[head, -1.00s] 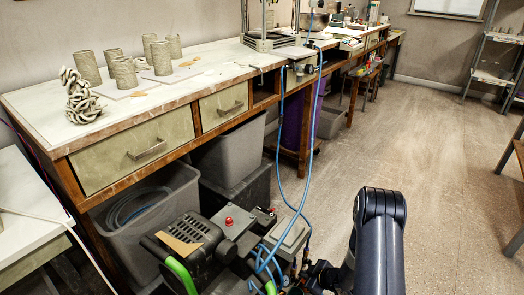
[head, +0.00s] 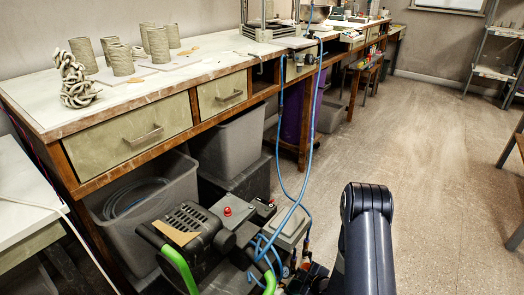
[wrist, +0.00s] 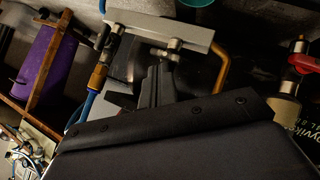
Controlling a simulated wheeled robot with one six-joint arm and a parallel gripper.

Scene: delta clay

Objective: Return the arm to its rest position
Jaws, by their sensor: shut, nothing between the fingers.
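My arm (head: 366,245) rises at the lower right of the head view, bent at a rounded dark joint. My gripper's end is not clearly visible there. In the wrist view my gripper (wrist: 157,84) shows as narrow dark fingers close together, shut and empty, beyond a broad black plate with screws. The fingers appear in front of a grey metal block with brass and blue hose fittings (wrist: 100,75). I cannot tell whether they touch it.
A long workbench (head: 40,110) runs along the left, with clay cylinders (head: 122,60) and a coiled clay piece (head: 76,82) on top. Compressor-like equipment (head: 190,225) and blue hoses (head: 283,180) stand close to my arm's left. The floor (head: 430,150) at right is largely clear.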

